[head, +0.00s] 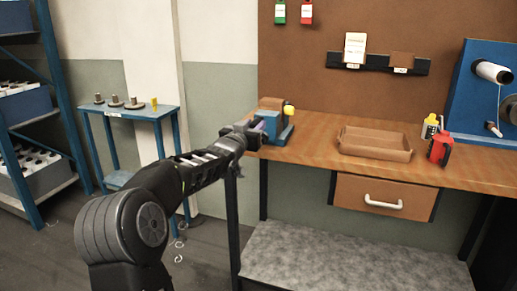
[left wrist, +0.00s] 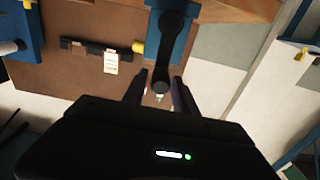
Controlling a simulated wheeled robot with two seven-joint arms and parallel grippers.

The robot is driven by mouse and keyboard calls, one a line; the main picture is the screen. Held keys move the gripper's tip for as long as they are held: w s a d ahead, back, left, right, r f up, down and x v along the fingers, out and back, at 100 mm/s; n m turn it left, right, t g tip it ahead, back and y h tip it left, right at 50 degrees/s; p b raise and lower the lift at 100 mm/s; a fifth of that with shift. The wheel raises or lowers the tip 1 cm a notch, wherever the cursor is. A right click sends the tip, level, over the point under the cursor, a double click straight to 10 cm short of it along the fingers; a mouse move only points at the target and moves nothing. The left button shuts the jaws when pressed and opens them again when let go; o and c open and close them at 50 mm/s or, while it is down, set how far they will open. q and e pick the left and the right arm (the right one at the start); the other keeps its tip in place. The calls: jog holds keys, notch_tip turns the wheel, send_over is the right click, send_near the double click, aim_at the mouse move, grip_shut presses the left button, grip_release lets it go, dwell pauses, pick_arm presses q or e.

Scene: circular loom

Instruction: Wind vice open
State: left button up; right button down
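The vice (head: 277,127) is a blue block with a brownish top at the left end of the wooden bench. In the left wrist view its blue body (left wrist: 184,45) shows at top centre, with a dark crank handle (left wrist: 170,45) hanging from it. The handle's rounded end lies between the fingers of my left gripper (left wrist: 160,90). The fingers stand apart with a narrow gap on each side of it, so I see no firm grip. In the head view my left gripper (head: 256,128) is at the vice's left side, its fingertips partly hidden. My right gripper is not in view.
A brown tray (head: 375,144), a red bottle (head: 440,148) and a blue winding machine (head: 480,90) stand on the bench to the right. A yellow knob (head: 289,109) shows by the vice. A small blue table (head: 130,112) and shelves stand at left.

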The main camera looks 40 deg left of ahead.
pick_arm(q)
jog(key=o, duration=0.3)
jog(key=shift+f, duration=0.1)
jog(key=shift+s+d+b, duration=0.1)
jog(key=shift+s+b, duration=0.2)
jog(key=shift+s, duration=0.2)
jog(key=b+v, duration=0.1)
jog(key=v, duration=0.6)
